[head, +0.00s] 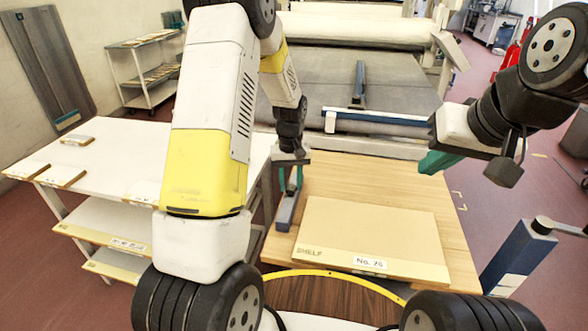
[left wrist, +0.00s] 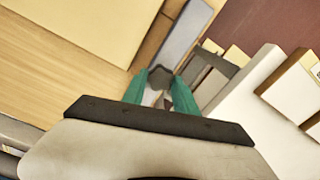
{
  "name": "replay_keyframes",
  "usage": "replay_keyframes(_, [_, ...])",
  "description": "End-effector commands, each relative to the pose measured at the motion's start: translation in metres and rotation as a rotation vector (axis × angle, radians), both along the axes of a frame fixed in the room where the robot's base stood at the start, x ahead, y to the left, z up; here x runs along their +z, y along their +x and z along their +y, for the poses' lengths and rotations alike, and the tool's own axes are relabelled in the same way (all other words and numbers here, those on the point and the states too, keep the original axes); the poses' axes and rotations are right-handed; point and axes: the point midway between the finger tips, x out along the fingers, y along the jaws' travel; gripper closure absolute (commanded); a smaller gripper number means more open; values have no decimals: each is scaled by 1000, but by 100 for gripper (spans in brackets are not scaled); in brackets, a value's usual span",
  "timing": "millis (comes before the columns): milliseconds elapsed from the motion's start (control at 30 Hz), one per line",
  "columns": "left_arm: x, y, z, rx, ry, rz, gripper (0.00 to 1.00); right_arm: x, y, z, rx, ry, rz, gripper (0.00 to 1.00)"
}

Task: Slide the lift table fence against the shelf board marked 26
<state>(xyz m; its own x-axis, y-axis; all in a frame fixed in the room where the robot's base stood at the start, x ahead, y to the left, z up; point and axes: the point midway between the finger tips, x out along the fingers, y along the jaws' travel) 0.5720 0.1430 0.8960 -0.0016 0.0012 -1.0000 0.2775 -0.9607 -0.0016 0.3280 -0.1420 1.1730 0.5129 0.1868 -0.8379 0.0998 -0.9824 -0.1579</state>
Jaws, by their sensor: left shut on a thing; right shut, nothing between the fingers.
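The lift table fence (head: 287,210) is a grey bar along the left side of the wooden lift table top (head: 390,185). It also shows in the left wrist view (left wrist: 186,32). My left gripper (head: 290,182) is shut on the fence's dark upright grip (left wrist: 161,77). The tan shelf board (head: 370,228) lies flat on the table, marked "SHELF" and with a number label that could be 26 or 76. A narrow strip of bare wood separates fence and board, which also shows in the left wrist view (left wrist: 70,25). My right gripper (head: 438,161) is shut and empty, raised right of the table.
A white table (head: 110,160) with boards and lower shelves stands to the left. The curing tunnel conveyor (head: 400,85) is behind the lift table, with a blue-white bar (head: 375,122) across its near end. A blue post (head: 518,257) stands at the right.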

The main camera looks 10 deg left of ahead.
Motion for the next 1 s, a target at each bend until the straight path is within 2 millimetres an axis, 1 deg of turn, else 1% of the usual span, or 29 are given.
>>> replay_keyframes(33, [1, 1, -13, -6, -3, -3, 100, 0, 0, 0, 0, 0, 0, 100])
replay_keyframes(100, [1, 0, -24, -6, -3, -3, 100, 0, 0, 0, 0, 0, 0, 100])
replay_keyframes(167, [1, 0, -30, -4, -3, -3, 100, 0, 0, 0, 0, 0, 0, 100])
replay_keyframes(233, [1, -1, -33, -3, -3, -4, 100, 0, 0, 0, 0, 0, 0, 100])
replay_keyframes(467, [1, 0, -33, -2, -4, -4, 100, 0, 0, 0, 0, 0, 0, 100])
replay_keyframes(500, [1, 0, -33, -2, -4, -4, 62, 0, 0, 0, 0, 0, 0, 100])
replay_keyframes(600, [1, -1, -33, -2, -3, -4, 44, 0, 0, 0, 0, 0, 0, 100])
replay_keyframes(867, [0, -1, -32, -1, -3, -2, 44, 0, 0, 0, 0, 0, 0, 100])
replay_keyframes(1000, [8, 0, -32, -1, -3, -5, 44, 0, 0, 0, 0, 0, 0, 100])
